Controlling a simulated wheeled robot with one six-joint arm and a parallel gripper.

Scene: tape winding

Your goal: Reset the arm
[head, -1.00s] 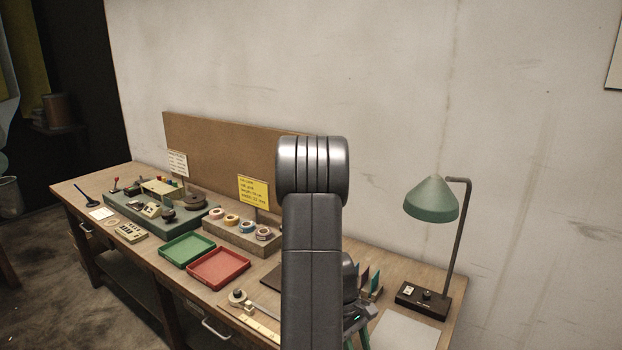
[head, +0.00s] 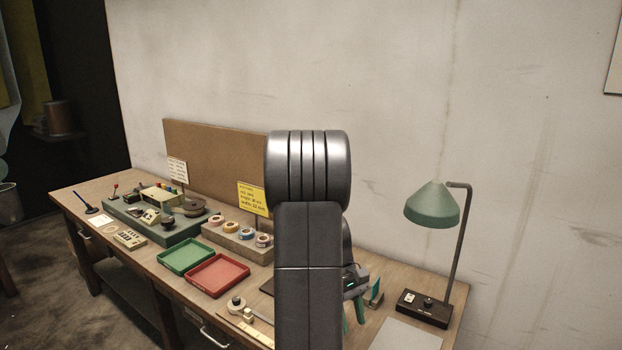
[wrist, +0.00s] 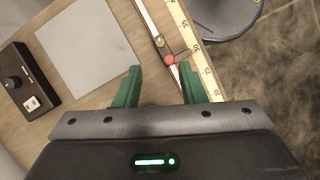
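My arm (head: 308,250) rises in the middle of the head view and hides part of the bench behind it. My gripper (head: 358,312) shows partly beside the arm, above the right part of the bench. In the wrist view, the two green fingers of my gripper (wrist: 160,68) are spread apart with nothing between them. Below them are the wooden bench top and a thin metal tool with a red part (wrist: 169,59), apart from the fingers.
A green lamp (head: 433,205) stands at the right, near a grey sheet (head: 407,334). Red (head: 218,291) and green (head: 186,271) trays lie left of the arm, with tape rolls (head: 232,227) behind. A ruler (wrist: 190,42) lies along the bench's front edge; a round stool shows beyond.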

